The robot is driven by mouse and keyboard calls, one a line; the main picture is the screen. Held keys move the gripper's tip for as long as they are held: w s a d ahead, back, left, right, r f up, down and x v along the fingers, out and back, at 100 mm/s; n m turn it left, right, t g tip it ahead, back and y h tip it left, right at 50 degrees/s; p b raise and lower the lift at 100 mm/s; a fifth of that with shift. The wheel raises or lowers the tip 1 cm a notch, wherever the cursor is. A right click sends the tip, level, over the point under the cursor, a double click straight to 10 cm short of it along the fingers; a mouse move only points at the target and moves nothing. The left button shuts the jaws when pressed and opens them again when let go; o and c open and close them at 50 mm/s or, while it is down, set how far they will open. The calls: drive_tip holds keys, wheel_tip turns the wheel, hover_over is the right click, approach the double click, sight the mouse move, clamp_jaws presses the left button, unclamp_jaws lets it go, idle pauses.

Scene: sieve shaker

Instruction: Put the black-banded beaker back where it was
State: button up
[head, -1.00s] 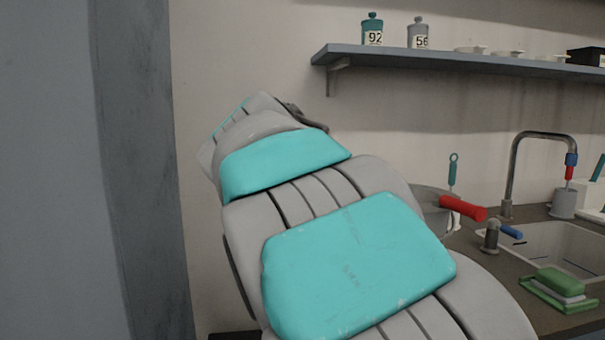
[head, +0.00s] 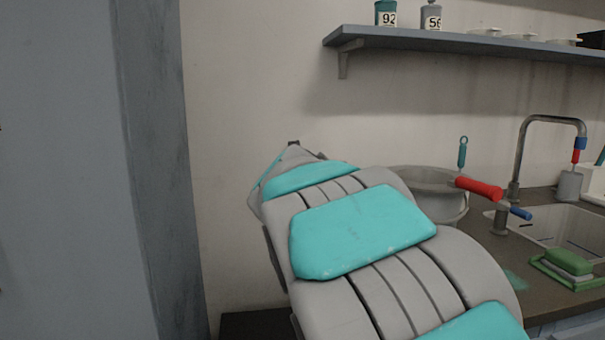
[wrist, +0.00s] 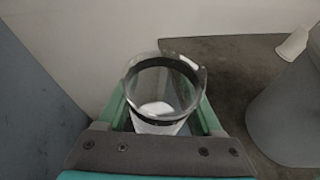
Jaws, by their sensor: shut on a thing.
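The beaker (wrist: 165,85) is clear with a dark band near its rim, and white material lies in its bottom. It shows in the wrist view, between the green fingers of my gripper (wrist: 162,108), which is shut on it. The beaker is seen from above at a slant, and its base is partly hidden by the gripper body. A dark counter (wrist: 225,75) shows behind and to the right of it; I cannot tell the height above it. In the head view my arm hides the gripper and beaker.
A large grey round vessel (wrist: 290,115) stands right of the beaker, with a small white cup (wrist: 293,43) beyond.

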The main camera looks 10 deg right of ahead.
drive_tip(key=w+d+f+n+y, duration=0.1)
drive_tip(key=w+f, duration=0.3)
drive_tip(key=f, duration=0.4)
drive_tip(key=w+d+f+n+t+y, duration=0.1)
drive_tip(key=w+f, duration=0.3)
drive_tip(key=f, duration=0.5)
drive_tip(key=shift+w+n+y, duration=0.4)
drive_tip(key=shift+n+y, duration=0.2)
drive_tip(key=shift+y, duration=0.2)
